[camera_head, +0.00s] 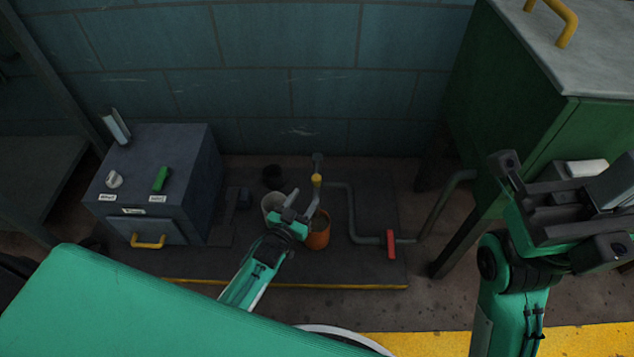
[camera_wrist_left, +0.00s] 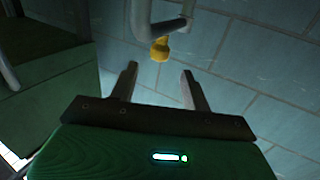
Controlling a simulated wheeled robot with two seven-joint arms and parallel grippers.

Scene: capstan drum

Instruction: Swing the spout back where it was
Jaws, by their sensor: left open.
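The spout (camera_head: 311,204) is a grey tube below a yellow collar (camera_head: 317,180) on a pipe by the back wall. In the head view its lower end shows by the rim of the orange bucket (camera_head: 319,238); I cannot tell exactly what it is over. My left gripper (camera_head: 301,203) is open beside the spout, partly covering the buckets. In the left wrist view, the open fingers (camera_wrist_left: 160,82) have an empty gap between them, and the yellow collar (camera_wrist_left: 160,48) and grey piping (camera_wrist_left: 141,18) show beyond the tips. My right gripper (camera_head: 565,200) is raised at the right, away from the spout.
A pale bucket (camera_head: 270,202) stands left of the orange one. A grey box (camera_head: 185,190) with a green switch is at the left. A pipe with a red handle (camera_head: 390,244) runs right towards a green cabinet (camera_head: 520,100). The dark platform (camera_head: 345,270) has a yellow front edge.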

